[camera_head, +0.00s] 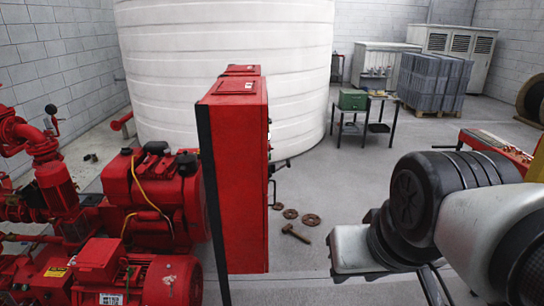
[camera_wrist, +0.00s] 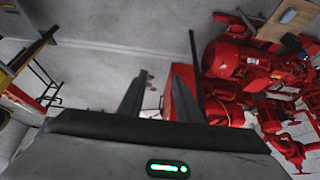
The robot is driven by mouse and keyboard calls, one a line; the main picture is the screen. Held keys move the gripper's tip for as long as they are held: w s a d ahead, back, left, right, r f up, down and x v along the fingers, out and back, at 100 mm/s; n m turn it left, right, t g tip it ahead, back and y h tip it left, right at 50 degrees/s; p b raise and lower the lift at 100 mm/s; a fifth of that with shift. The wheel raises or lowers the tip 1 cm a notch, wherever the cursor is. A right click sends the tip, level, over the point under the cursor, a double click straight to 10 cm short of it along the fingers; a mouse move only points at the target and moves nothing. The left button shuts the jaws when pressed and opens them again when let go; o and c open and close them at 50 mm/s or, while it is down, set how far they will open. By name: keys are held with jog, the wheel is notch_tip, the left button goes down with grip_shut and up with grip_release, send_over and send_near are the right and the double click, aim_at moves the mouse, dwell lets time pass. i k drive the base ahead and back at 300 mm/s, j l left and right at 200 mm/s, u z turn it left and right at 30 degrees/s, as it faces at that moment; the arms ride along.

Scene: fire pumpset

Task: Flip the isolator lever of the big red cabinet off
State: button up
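The big red cabinet (camera_head: 236,185) stands upright in the middle of the head view, with a black strip down its left edge. I see mostly its narrow side; its front faces right and is almost edge-on. A small dark handle-like part (camera_head: 273,190) sticks out from that front; I cannot tell whether it is the isolator lever or how it is set. My gripper (camera_wrist: 157,85) is open and empty in the wrist view, its two grey fingers apart. A red body, apparently the cabinet (camera_wrist: 177,103), shows partly behind the right finger. No lever is clear there.
Red pumps and motors (camera_head: 150,280) fill the left. A white tank (camera_head: 225,60) stands behind the cabinet. A hammer (camera_head: 296,233) and several round brown parts (camera_head: 311,219) lie on the floor. A small table (camera_head: 351,127) holds a green box. Floor right of the cabinet is mostly clear.

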aim_at(288, 164)
jog(key=i+l, duration=0.3)
jog(key=i, duration=0.3)
jog(key=i+l, duration=0.3)
jog(key=i, duration=0.25)
jog(key=i+l+u, duration=0.1)
jog(key=i+l, duration=0.2)
jog(key=i, duration=0.3)
jog(key=i+l, duration=0.4)
jog(key=i, duration=0.15)
jog(key=i+l, duration=0.35)
jog(key=i, duration=0.25)
